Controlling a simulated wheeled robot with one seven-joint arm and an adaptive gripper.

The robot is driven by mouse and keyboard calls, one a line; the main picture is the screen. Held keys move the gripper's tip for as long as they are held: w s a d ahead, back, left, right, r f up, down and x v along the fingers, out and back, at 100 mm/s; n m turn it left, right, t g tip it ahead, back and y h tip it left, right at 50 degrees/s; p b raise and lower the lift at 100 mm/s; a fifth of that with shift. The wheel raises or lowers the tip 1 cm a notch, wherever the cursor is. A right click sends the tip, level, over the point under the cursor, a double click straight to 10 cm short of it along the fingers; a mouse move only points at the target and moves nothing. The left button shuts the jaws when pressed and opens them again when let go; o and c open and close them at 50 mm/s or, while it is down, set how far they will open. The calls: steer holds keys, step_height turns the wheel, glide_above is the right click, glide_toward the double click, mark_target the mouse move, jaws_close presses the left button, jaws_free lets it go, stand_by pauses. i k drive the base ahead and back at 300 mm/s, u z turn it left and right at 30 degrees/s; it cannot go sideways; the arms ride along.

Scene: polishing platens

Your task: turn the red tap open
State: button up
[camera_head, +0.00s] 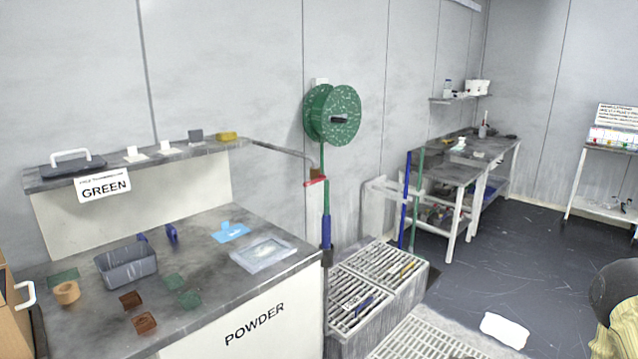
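The red tap (315,182) shows as a small red handle just right of the bench's back shelf. It sits just below a brownish fitting (317,173) at the end of a thin grey pipe (283,151). The handle lies roughly level, tilted slightly. A green hose with a blue grip (326,231) hangs just below and right of it. My gripper is not in view, so its place relative to the tap and whether it holds anything do not show.
A green hose reel (333,115) is on the wall above the tap. The POWDER bench (210,262) with a grey bin (127,266) stands at left. Slatted grey crates (366,297) stand below the tap. A dark, rounded object (617,288) is at lower right. Dark floor (545,270) is mostly clear.

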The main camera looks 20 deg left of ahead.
mark_target(322, 177)
steer(key=k, duration=0.6)
steer(key=u, duration=1.05)
steer(key=i, duration=1.55)
steer(key=z, duration=0.6)
